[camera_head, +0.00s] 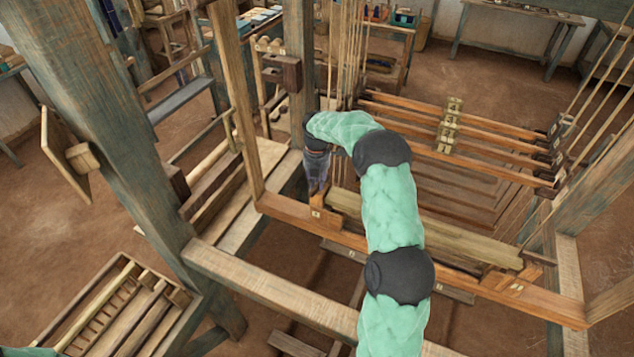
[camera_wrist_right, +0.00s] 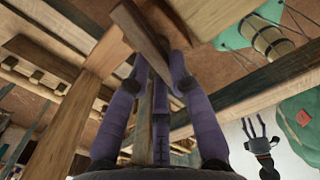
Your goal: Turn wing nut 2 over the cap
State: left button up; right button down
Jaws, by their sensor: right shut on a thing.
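My right gripper (camera_head: 316,188) reaches down to the left end of the loom's long wooden cap (camera_head: 440,235). In the right wrist view its dark fingers (camera_wrist_right: 152,72) close around a flat brown wooden piece that I take for wing nut 2 (camera_wrist_right: 142,32). The piece runs slantwise between the fingertips. In the head view the gripper mostly hides the nut, and a small wooden block with a pale tag (camera_head: 319,213) shows just below. My left gripper (camera_wrist_right: 258,132) shows small at the right of the wrist view, fingers apart and empty.
A front beam (camera_head: 400,262) runs beneath the cap. Tall posts (camera_head: 240,110) and hanging cords stand close left and behind. Several slats with brass-coloured blocks (camera_head: 450,125) lie behind the cap. A slotted wooden tray (camera_head: 115,315) is at lower left.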

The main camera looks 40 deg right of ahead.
jog(key=m, duration=0.4)
jog(key=shift+w+d+m, duration=0.1)
jog(key=shift+w+m, duration=0.15)
jog(key=shift+m, duration=0.05)
jog(key=m, duration=0.3)
jog(key=shift+w+d+m+b, duration=0.1)
jog(key=shift+w+m+b, duration=0.1)
jog(key=shift+m+b, duration=0.15)
jog(key=m, duration=0.4)
jog(key=shift+w+d, duration=0.1)
jog(key=shift+d, duration=0.1)
jog(key=shift+d+m, duration=0.15)
jog(key=shift+m, duration=1.5)
jog(key=c, duration=1.1)
grip_release()
